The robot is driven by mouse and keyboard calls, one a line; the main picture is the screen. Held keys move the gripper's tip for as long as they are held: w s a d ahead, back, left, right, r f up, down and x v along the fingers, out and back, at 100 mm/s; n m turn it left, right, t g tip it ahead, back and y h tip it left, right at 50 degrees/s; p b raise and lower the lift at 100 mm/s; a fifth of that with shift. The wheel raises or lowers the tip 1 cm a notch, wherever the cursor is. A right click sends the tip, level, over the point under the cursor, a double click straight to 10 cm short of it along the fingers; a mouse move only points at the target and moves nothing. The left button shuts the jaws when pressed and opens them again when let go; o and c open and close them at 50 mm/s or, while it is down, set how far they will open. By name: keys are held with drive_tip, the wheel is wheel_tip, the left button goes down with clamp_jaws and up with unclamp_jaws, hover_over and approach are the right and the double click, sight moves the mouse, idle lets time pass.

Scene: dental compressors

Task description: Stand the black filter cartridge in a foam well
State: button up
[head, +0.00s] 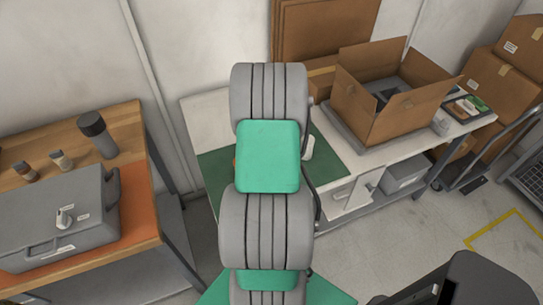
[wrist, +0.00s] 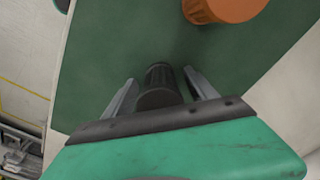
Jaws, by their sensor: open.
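In the wrist view the black filter cartridge (wrist: 158,96), a dark cylinder with a ribbed side, is over the green mat (wrist: 105,45). My gripper (wrist: 159,76) is open, with one finger on each side of the cartridge. A gap shows beside the fingers, and I cannot tell whether either touches it. In the head view my arm hides the gripper and the cartridge. The open cardboard box (head: 372,112) on the white table holds a dark grey insert (head: 388,92), perhaps the foam; its wells cannot be made out.
An orange round thing (wrist: 222,8) stands on the mat beyond the cartridge. The white table (head: 345,142) also bears a small tray (head: 466,107) at its right end. A wooden bench (head: 135,180) at left holds a grey case (head: 60,215) and a dark cylinder (head: 97,135).

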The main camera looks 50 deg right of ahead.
clamp_jaws()
idle(0.5)
drive_tip(key=shift+r, duration=0.1)
